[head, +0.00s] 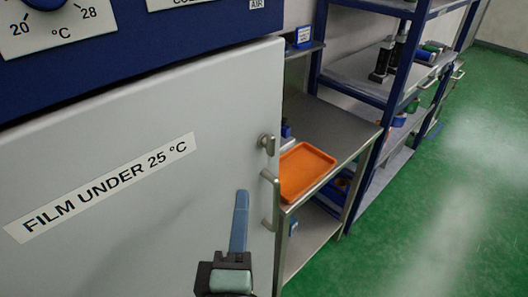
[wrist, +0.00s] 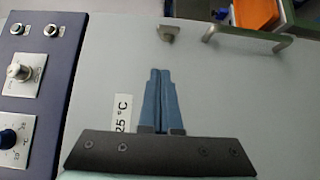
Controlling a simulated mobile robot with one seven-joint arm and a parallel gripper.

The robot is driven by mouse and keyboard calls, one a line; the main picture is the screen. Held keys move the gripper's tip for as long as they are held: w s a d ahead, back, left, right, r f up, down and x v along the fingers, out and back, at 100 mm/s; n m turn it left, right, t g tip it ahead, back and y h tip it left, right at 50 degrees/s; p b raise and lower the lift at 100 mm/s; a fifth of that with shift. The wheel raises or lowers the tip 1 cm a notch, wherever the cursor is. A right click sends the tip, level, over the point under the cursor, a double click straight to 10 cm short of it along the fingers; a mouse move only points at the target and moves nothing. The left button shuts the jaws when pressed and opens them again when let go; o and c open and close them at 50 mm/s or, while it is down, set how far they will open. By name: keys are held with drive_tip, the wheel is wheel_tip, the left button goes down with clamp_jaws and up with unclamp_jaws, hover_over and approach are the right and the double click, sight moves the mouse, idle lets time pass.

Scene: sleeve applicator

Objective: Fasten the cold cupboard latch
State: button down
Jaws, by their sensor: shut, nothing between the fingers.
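The cold cupboard's pale grey door (head: 120,150) fills the left of the head view, with a label reading "FILM UNDER 25 °C". The small metal latch (head: 267,144) is near the door's right edge, above the bar handle (head: 272,200). In the wrist view the latch (wrist: 168,34) lies beyond my fingertips, with the handle (wrist: 245,33) to its right. My gripper (head: 242,193) has blue fingers, shut and empty, in front of the door. It is below and left of the latch, apart from it. I cannot tell whether the latch is engaged.
A blue control panel (head: 120,45) is above the door. To the right is a metal bench (head: 325,125) with an orange tray (head: 305,170). Blue-framed shelves (head: 365,75) with bottles and rolls are beyond it. The green floor (head: 450,200) at right is clear.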

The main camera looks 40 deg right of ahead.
drive_tip(key=p, duration=0.3)
approach(265, 138)
drive_tip(key=w, duration=0.4)
drive_tip(key=d+p, duration=0.1)
drive_tip(key=d, duration=0.2)
drive_tip(key=shift+w+d, duration=0.1)
drive_tip(key=shift+w, duration=0.1)
drive_tip(key=shift+d+f, duration=0.2)
drive_tip(key=shift+d, duration=0.15)
drive_tip(key=shift+w+r+p, duration=0.15)
drive_tip(key=shift+r+p, duration=0.1)
drive_tip(key=shift+p, duration=0.55)
drive_tip(key=shift+m+y, duration=0.3)
